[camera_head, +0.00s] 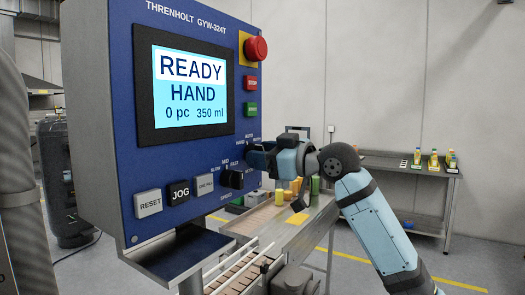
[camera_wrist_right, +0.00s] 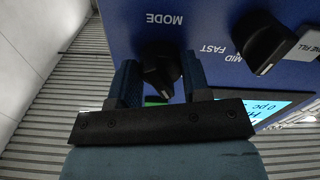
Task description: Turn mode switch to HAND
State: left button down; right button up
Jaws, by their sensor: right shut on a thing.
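The blue control panel (camera_head: 190,190) faces me in the head view. Its screen (camera_head: 190,88) reads READY, HAND, 0 pc, 350 ml. The black mode switch (camera_wrist_right: 160,72) shows in the right wrist view under the word MODE, between the two fingers of my right gripper (camera_wrist_right: 158,84). The gripper is shut on the knob. In the head view my right gripper (camera_head: 262,157) is at the panel's lower right edge, by the AUTO and HAND labels, and hides most of the switch. My left gripper is not in view.
The speed knob (camera_head: 232,179) sits just below left of the gripper. RESET (camera_head: 148,203), JOG (camera_head: 179,192) and another button line the bottom. A red emergency stop (camera_head: 256,48) is at top right. A conveyor with bottles (camera_head: 315,188) runs behind; a shelf (camera_head: 400,165) stands at the wall.

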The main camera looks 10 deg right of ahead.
jog(key=shift+r+n+p, duration=0.1)
jog(key=shift+n+p, duration=0.25)
jog(key=shift+n, duration=1.25)
jog(key=o, duration=0.9)
jog(key=shift+d, duration=0.1)
jog(key=v, duration=1.3)
jog(key=shift+s+d, duration=0.2)
jog(key=shift+s, duration=0.15)
